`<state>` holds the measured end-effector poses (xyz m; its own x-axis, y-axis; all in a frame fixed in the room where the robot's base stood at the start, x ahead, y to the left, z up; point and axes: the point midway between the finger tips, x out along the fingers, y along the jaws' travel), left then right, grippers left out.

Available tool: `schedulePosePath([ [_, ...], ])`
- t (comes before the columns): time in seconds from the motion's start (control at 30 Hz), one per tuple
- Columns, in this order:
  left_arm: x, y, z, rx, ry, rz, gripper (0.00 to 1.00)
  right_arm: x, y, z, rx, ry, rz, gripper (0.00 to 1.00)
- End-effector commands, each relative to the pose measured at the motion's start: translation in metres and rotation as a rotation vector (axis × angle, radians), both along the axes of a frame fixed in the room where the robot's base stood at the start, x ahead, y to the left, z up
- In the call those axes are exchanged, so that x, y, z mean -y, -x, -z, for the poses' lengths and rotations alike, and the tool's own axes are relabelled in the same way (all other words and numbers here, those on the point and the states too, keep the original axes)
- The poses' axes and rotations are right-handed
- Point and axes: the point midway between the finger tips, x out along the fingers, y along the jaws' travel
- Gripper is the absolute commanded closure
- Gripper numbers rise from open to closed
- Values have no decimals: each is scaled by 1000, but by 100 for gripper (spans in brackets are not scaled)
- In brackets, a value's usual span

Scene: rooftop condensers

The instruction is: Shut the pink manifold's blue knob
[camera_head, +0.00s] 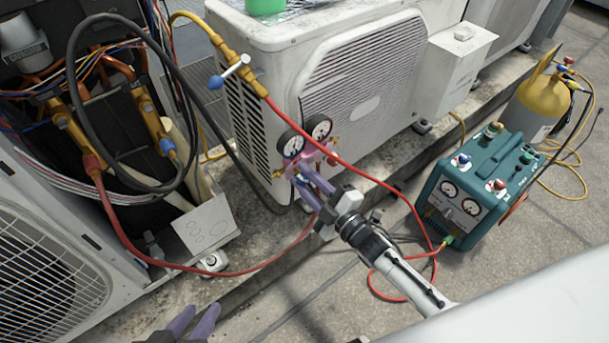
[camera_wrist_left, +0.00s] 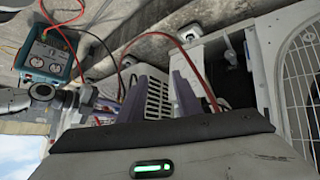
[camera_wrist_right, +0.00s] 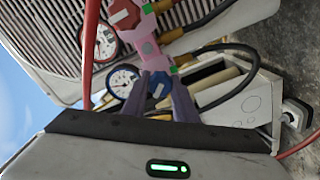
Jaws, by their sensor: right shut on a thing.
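The pink manifold (camera_head: 307,158) hangs in front of the white condenser unit, with two round gauges above it. In the right wrist view its pink body (camera_wrist_right: 147,50) carries a red knob (camera_wrist_right: 124,14) at the top and the blue knob (camera_wrist_right: 159,84) lower down. My right gripper (camera_head: 300,178) reaches it from below right, and its purple fingers are shut on the blue knob, one on each side. They partly hide the knob. My left gripper (camera_head: 195,316) is at the bottom edge of the head view, away from the manifold, with its fingers apart and empty.
A red hose (camera_head: 371,176) runs past the manifold to the teal recovery machine (camera_head: 476,190) on the right. A yellow cylinder (camera_head: 540,100) stands behind that machine. An opened unit with wires and black hoses is at left. Bare paving lies at the front.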

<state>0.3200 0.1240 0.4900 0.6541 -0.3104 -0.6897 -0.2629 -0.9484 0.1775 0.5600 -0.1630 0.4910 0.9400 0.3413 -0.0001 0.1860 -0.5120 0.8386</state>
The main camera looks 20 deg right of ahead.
Motion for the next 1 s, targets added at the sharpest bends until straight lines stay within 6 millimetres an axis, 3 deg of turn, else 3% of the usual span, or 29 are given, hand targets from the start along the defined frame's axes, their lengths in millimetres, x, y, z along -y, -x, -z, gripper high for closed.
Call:
schedulePosePath([
  [0.4, -5, 0, -13, 41, 6, -30, 69, 1, 0, -1, -134, -361, 1, 97],
  [0.6, -10, 7, -9, 34, 2, -42, 69, 1, 0, -1, -185, -504, 0, 97],
  [1.0, -13, 5, -13, 52, 2, -53, 69, 1, 0, 0, -243, -662, 0, 97],
])
